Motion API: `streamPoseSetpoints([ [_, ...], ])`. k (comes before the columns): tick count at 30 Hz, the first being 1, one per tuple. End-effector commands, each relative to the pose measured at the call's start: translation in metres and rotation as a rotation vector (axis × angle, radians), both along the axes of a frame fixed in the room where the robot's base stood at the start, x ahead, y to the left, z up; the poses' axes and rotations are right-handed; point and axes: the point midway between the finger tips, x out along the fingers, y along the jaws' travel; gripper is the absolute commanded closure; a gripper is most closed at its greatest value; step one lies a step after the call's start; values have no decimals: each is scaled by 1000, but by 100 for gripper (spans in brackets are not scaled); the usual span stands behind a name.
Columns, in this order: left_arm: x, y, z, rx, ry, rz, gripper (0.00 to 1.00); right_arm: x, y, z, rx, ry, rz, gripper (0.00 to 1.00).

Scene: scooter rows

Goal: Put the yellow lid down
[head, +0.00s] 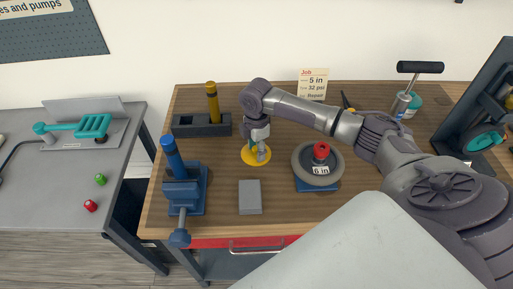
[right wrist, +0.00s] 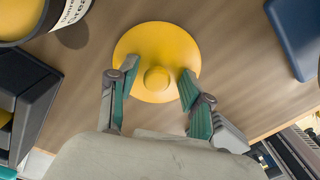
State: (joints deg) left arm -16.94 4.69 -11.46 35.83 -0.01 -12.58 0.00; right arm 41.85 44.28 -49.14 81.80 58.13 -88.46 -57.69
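The yellow lid (head: 254,158) is a round disc with a knob in its middle. It appears to lie flat on the wooden workbench (head: 225,220), left of the wheel. In the right wrist view the lid (right wrist: 155,45) shows from above, its knob between my fingers. My right gripper (head: 257,150) is just over the lid, pointing down. In the right wrist view its fingers (right wrist: 155,76) are spread, with a gap on each side of the knob. My left gripper is in neither view.
A wheel (head: 305,167) with a red centre stands right of the lid, and a grey block (head: 250,197) in front. A blue vise (head: 185,190) and a dark holder (head: 190,128) with a yellow cylinder (head: 212,103) are to the left. A pump (head: 404,103) stands back right.

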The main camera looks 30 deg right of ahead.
Motion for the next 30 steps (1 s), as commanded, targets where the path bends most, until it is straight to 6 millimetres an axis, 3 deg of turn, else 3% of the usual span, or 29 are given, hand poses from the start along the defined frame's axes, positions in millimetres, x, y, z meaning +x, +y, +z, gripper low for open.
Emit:
streamPoseSetpoints([
  [8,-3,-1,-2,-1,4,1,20,1,0,11,1,-3,-1,50],
  [21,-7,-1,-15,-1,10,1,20,2,0,99,1,-4,0,50],
  [30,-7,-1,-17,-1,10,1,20,2,0,123,1,0,0,50],
])
